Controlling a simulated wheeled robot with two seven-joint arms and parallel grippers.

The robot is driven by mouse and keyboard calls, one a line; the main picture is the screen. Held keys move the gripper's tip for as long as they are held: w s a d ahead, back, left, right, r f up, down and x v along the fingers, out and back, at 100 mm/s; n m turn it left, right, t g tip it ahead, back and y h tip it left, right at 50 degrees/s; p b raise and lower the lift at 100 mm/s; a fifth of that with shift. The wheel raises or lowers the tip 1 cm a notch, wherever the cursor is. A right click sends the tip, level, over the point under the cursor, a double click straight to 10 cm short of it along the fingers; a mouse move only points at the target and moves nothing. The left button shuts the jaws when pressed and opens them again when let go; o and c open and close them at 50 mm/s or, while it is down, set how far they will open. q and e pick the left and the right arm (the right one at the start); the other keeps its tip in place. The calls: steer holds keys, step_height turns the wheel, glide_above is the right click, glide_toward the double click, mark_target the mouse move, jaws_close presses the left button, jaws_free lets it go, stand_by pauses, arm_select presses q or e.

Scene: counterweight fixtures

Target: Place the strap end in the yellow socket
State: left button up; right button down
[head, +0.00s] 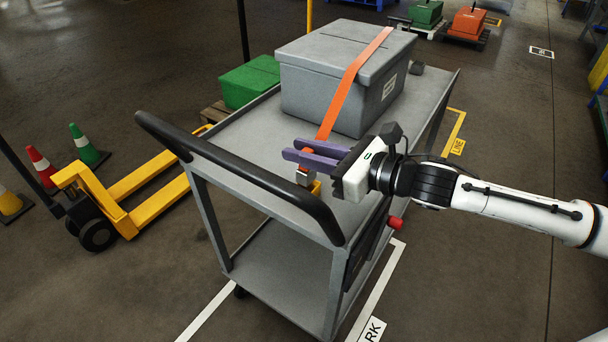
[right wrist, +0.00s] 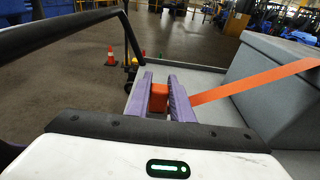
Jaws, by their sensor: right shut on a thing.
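The orange strap (head: 352,84) runs over the lid of a grey case (head: 325,98) and down toward the near end of a grey cart. Its end (right wrist: 159,97) sits between the two purple fingers of my right gripper (head: 292,149), which is shut on it above the cart top. A small metal-coloured piece (head: 304,177) shows just below the fingers. A bit of yellow (head: 317,187), likely the yellow socket, shows beside that piece, mostly hidden by my gripper. I cannot tell whether the strap end touches it. My left gripper is not in view.
The cart's black handle bar (head: 240,178) rises close to the near side of my right gripper. A red knob (head: 394,222) sticks out below the cart's edge. A yellow pallet jack (head: 110,205) and cones stand on the floor at left. The cart top (head: 236,147) is bare left of the case.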

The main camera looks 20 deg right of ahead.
mark_target(312, 173)
step_height(312, 173, down, 4)
steer(key=shift+r+b, duration=0.2)
steer(key=shift+b, duration=0.15)
steer(key=shift+f, duration=0.3)
steer(key=shift+f, duration=0.1)
steer(key=shift+f, duration=0.15)
steer(key=c, duration=1.6)
jaws_free()
steer(key=shift+o, duration=0.2)
